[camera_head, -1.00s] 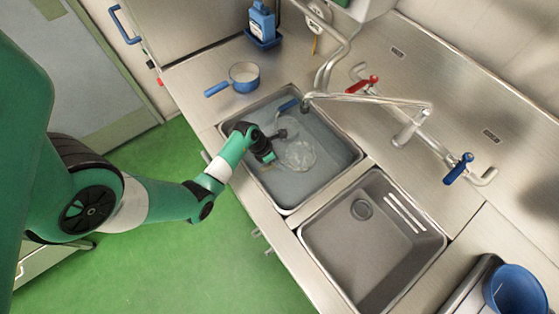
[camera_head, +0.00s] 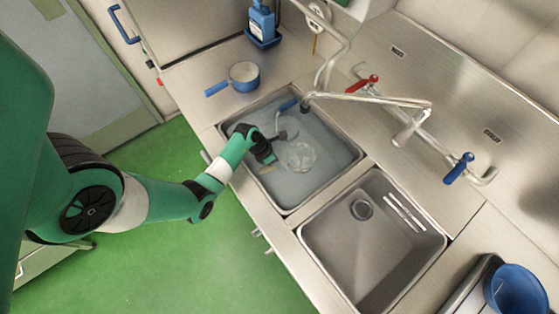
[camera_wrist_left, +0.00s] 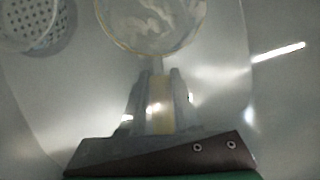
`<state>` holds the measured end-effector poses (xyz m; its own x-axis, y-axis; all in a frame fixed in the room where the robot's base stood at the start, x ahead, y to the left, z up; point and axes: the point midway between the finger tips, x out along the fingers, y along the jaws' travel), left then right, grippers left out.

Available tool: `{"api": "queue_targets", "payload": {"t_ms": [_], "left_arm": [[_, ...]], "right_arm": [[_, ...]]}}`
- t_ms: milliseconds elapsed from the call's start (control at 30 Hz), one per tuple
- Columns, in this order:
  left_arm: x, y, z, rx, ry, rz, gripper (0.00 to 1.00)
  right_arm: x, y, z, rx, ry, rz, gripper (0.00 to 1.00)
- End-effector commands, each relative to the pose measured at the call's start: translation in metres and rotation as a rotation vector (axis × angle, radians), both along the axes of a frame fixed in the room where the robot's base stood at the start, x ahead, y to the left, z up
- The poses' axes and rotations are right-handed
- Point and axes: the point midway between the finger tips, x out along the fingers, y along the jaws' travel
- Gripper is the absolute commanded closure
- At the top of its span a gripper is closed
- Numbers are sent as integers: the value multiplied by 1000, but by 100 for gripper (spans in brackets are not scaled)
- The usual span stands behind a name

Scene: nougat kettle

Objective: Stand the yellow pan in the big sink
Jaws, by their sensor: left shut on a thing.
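The yellow pan (camera_head: 299,156) lies low in the watery big sink (camera_head: 325,193), pale and blurred in the head view. In the left wrist view its round bowl (camera_wrist_left: 150,22) has whitish streaks inside and a yellowish rim. Its pale yellow handle (camera_wrist_left: 158,108) points back at me. My left gripper (camera_head: 268,157) reaches down into the big sink. In the left wrist view its fingers (camera_wrist_left: 160,95) are shut on the handle, one on each side. I cannot tell whether the pan touches the sink floor. My right gripper is not in view.
A perforated round part (camera_wrist_left: 38,25) shows beside the pan. A blue-handled item (camera_head: 288,104) is at the sink's back. The faucet (camera_head: 370,99) arches behind. The smaller sink (camera_head: 340,235) at right is empty. A blue-and-white pan (camera_head: 244,78) stands on the left counter.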

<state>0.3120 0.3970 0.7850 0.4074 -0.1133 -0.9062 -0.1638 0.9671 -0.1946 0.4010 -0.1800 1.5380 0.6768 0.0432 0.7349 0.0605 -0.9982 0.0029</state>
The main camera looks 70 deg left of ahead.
Motion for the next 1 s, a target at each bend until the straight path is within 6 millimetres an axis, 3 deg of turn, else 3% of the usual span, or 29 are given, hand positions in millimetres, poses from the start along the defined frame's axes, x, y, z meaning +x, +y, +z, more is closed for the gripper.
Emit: {"api": "queue_targets", "payload": {"t_ms": [100,133,300,667,1000], "left_arm": [[1,1,-2,2,-3,0,100],[1,1,-1,2,-4,0,66],[1,0,-1,2,-2,0,35],[-2,0,3,-1,2,1,34],[-29,9,71,3,-3,3,34]], "right_arm": [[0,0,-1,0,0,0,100],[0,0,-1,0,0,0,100],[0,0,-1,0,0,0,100],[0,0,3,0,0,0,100],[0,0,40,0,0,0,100]]}}
